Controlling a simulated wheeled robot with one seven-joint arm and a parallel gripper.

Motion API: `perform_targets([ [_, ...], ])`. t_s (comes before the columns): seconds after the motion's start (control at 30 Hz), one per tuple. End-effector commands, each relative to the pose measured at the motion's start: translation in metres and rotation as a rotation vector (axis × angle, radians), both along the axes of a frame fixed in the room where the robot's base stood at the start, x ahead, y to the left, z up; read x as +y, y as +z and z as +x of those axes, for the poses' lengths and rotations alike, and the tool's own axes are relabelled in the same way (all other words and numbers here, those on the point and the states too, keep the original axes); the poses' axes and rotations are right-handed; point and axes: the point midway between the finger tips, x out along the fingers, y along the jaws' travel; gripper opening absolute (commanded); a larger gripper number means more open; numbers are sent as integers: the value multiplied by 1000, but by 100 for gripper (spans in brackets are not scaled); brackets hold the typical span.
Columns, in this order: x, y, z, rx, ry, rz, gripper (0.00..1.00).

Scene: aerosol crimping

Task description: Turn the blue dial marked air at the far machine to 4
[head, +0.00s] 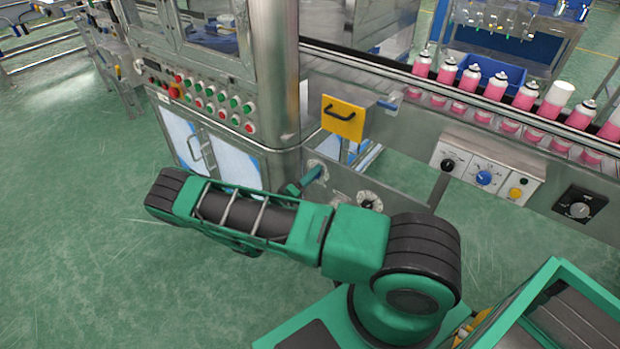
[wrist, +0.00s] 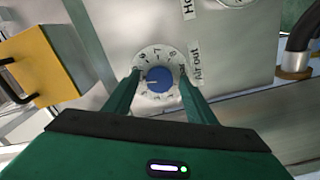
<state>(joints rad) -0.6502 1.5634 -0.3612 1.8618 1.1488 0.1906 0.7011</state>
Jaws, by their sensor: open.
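The blue dial (wrist: 159,79) sits on a round white plate with black numbers, on a grey metal panel. A label beside it reads something like "Air out". 6, 7 and 8 are legible on the plate; a pale pointer mark on the knob seems to face left, its number unclear. My gripper (wrist: 160,84) is open, with one green finger on each side of the dial; contact cannot be told. In the head view my gripper (head: 312,174) is at the panel below the yellow drawer front, mostly covering the dial.
The yellow drawer front (head: 342,118) with a black handle juts out above the panel. A gauge (head: 369,201) is to the right of my gripper. Another panel with a blue knob (head: 484,178) is farther right, below a row of pink cans (head: 495,87). A button cabinet (head: 205,100) stands left.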

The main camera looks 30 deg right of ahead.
Motion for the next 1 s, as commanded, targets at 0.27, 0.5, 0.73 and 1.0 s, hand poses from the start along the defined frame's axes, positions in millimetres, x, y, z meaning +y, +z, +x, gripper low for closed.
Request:
perform_targets([
  [0.27, 0, 0, 0, 0, -1, 1, 9],
  [0.5, 1, -1, 0, 70, 1, -24, 10],
  [0.73, 1, -2, 0, 182, 2, -62, 10],
  [1.0, 2, -3, 0, 188, 2, -63, 10],
])
